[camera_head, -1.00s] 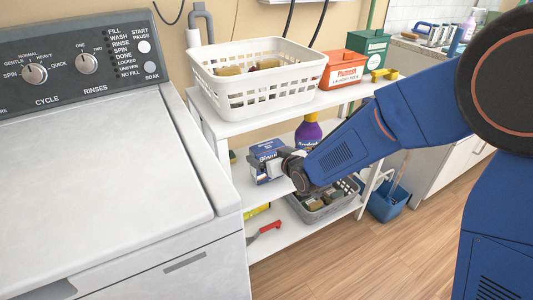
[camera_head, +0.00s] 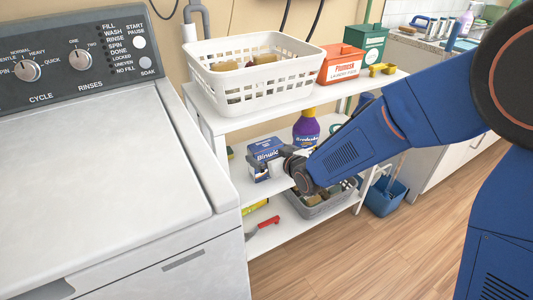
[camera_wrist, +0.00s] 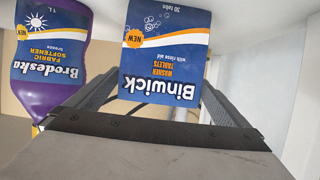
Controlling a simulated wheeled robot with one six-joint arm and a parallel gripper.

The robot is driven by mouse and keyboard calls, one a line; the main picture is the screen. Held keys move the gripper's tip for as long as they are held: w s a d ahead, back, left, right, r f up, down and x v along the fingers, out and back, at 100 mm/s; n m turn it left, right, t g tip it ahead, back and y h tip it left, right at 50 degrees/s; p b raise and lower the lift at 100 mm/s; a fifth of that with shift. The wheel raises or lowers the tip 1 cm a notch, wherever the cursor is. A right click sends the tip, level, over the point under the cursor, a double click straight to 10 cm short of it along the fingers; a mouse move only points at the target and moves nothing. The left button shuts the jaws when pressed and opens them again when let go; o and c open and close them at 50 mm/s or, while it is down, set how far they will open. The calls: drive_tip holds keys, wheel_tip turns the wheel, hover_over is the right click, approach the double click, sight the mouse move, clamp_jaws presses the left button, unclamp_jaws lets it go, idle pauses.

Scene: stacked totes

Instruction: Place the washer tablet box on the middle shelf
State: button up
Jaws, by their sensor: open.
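The washer tablet box (camera_head: 262,150), blue and white with an orange band, stands on the middle shelf (camera_head: 256,188) of the white rack, near its left end. In the wrist view, the box (camera_wrist: 165,45) appears upside down, its "Binwick" label facing the camera. My gripper (camera_head: 276,168) is at the front of the box. Its two fingers (camera_wrist: 160,98) are spread on either side of the box, with a gap visible at the right finger. The box's underside and back are hidden.
A purple fabric softener bottle (camera_head: 306,128) stands right of the box; it also shows in the wrist view (camera_wrist: 45,60). A white basket (camera_head: 270,92) and a red tin (camera_head: 342,64) stand on the top shelf. A grey basket (camera_head: 325,205) is below. The washing machine (camera_head: 100,180) is left.

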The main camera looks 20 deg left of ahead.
drive_tip(key=v, duration=1)
drive_tip(key=shift+w+r, duration=0.1)
drive_tip(key=d+r+m+h, duration=0.3)
drive_tip(key=d, duration=1.1)
drive_tip(key=d+r+m+h, duration=0.2)
drive_tip(key=d+r+h, duration=0.15)
drive_tip(key=d, duration=1.15)
drive_tip(key=s+d+m+g+h, duration=0.2)
drive_tip(key=s+d, duration=0.6)
drive_tip(key=s, duration=0.3)
drive_tip(key=s+d+m+g+h, duration=0.1)
drive_tip(key=s+d+m+g, duration=0.1)
drive_tip(key=s+d, duration=0.7)
drive_tip(key=shift+s+m+h, duration=0.35)
drive_tip(key=shift+s+m, duration=0.05)
drive_tip(key=shift+s, duration=0.65)
drive_tip(key=shift+r, duration=0.15)
drive_tip(key=shift+c, duration=0.6)
